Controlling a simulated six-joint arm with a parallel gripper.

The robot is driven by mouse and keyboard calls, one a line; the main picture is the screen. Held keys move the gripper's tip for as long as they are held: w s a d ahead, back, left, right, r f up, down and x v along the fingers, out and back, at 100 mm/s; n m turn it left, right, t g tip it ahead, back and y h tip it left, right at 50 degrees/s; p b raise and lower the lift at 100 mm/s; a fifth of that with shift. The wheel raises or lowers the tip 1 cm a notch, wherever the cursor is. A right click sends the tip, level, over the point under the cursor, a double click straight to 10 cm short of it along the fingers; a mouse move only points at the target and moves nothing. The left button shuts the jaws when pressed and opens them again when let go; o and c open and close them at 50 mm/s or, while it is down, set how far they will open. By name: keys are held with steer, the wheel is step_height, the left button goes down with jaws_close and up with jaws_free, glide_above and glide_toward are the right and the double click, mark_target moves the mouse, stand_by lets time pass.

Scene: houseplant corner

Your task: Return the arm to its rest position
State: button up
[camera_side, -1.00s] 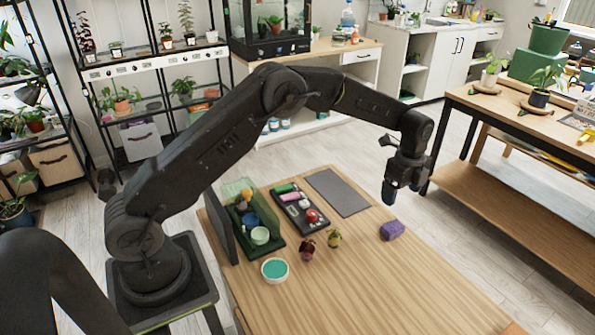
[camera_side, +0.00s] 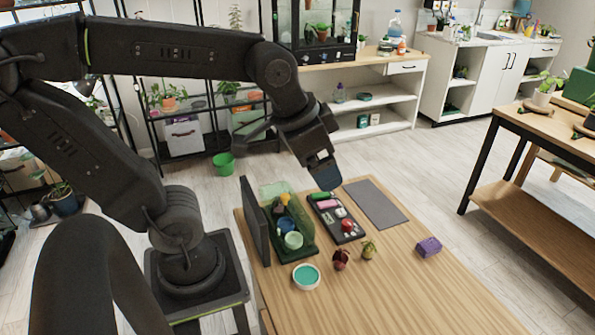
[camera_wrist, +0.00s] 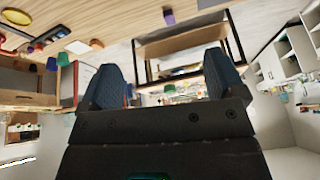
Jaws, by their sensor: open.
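My gripper (camera_side: 325,176) hangs in the air in the side view, in front of the back edge of the wooden table (camera_side: 420,295). Its blue-tipped fingers point down and slightly right. In the wrist view my gripper (camera_wrist: 165,82) has its two fingers wide apart, with nothing between them. My arm is bent back, its upper links raised over the base at the left. My gripper appears apart from the table items; its exact height is hard to tell.
The table's front right is clear.

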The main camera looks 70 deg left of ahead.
steer(key=shift+n+t, duration=0.3)
steer(key=shift+n, duration=0.6)
steer(key=s, duration=0.1)
steer(key=s+f, duration=0.1)
steer(key=s, duration=0.1)
steer(key=shift+s+f, duration=0.35)
steer(key=shift+s, duration=0.05)
